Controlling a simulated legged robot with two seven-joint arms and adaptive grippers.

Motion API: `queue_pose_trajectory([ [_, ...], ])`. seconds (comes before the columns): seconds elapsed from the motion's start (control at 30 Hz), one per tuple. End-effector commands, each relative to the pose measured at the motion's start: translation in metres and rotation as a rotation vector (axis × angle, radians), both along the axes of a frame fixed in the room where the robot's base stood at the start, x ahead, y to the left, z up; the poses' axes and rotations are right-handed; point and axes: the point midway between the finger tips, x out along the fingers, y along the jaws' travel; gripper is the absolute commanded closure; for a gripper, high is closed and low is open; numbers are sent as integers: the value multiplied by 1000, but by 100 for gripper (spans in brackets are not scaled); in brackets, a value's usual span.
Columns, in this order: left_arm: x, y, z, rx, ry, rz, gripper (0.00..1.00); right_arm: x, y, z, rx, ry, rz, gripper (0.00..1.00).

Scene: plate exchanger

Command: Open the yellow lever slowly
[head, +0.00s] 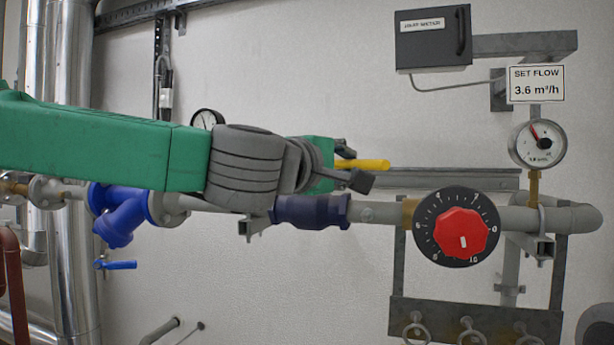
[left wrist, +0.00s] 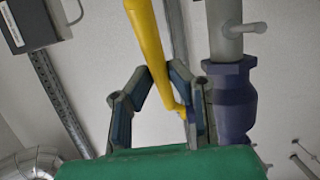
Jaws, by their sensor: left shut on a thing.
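The yellow lever (head: 370,164) sticks out to the right from my left gripper (head: 352,168), nearly level, above the grey pipe. In the left wrist view the yellow lever (left wrist: 150,45) runs between the two fingers of my left gripper (left wrist: 157,82), which is shut on it. Its lower end reaches down near the right finger. In the head view, my gripper and wrist hide the lever's other end and its pivot. My right gripper is in neither view.
A dark blue pipe fitting (head: 311,212) lies just below my gripper. A red knob on a black dial (head: 461,235) sits to the right. A pressure gauge (head: 538,144) and a SET FLOW sign (head: 536,84) are farther right. A blue valve (head: 124,212) is at left.

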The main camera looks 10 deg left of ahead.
Motion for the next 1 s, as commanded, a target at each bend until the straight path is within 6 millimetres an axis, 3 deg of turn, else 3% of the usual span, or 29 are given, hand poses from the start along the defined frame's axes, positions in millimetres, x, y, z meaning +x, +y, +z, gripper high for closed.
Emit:
queue_pose_trajectory([
  [0.1,6,-16,-4,12,7,93,100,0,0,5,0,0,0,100],
  [0.5,33,-31,-3,6,9,362,100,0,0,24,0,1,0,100],
  [1.0,43,-33,-4,3,10,452,100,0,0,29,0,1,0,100],
])
